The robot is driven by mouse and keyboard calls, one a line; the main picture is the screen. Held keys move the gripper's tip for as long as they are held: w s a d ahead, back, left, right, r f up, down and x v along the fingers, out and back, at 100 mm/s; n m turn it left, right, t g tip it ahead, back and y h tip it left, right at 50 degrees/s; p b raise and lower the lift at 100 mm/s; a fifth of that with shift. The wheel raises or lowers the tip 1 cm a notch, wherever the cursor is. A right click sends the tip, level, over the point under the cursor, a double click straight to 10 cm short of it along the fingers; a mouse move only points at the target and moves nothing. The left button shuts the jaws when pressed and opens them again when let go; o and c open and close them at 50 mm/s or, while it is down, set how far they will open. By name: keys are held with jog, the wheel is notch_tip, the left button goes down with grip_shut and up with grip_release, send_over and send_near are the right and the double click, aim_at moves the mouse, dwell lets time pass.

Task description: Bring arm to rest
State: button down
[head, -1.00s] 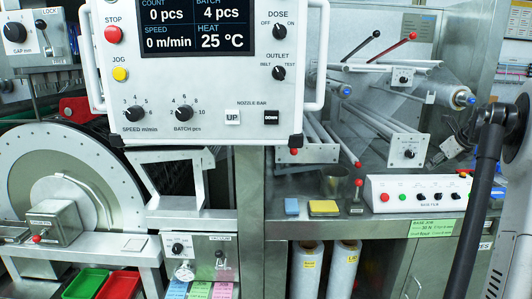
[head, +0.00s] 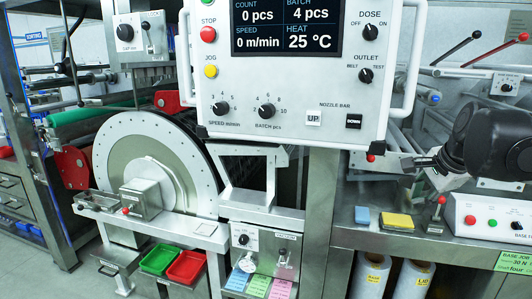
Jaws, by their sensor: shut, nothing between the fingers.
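My gripper (head: 418,163) shows at the right of the head view, at the end of my dark wrist. It points left, in front of the machine frame just right of the control panel's lower corner. Its fingers are small in the picture and look shut, with nothing seen between them. The white control panel (head: 290,95) hangs at the upper middle; its display reads 0 pcs, batch 4 pcs, 0 m/min and 25 °C.
The large drum (head: 158,140) stands at left, with green (head: 160,259) and red (head: 187,267) trays below. A blue block (head: 362,215), a yellow sponge (head: 397,221) and a red-knobbed lever (head: 437,215) stand on the ledge below my gripper. Paper rolls (head: 412,280) stand underneath.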

jog(key=s+a+f+n, duration=0.5)
jog(key=s+a+n, duration=0.3)
jog(key=s+a, duration=0.1)
jog(key=s+a+f+n, duration=0.6)
jog(key=s+a+n, duration=0.2)
jog(key=s+a, duration=0.1)
jog(key=shift+s+a+f+t, duration=0.2)
jog(key=shift+a+f+t, duration=0.1)
jog(key=shift+a, duration=0.45)
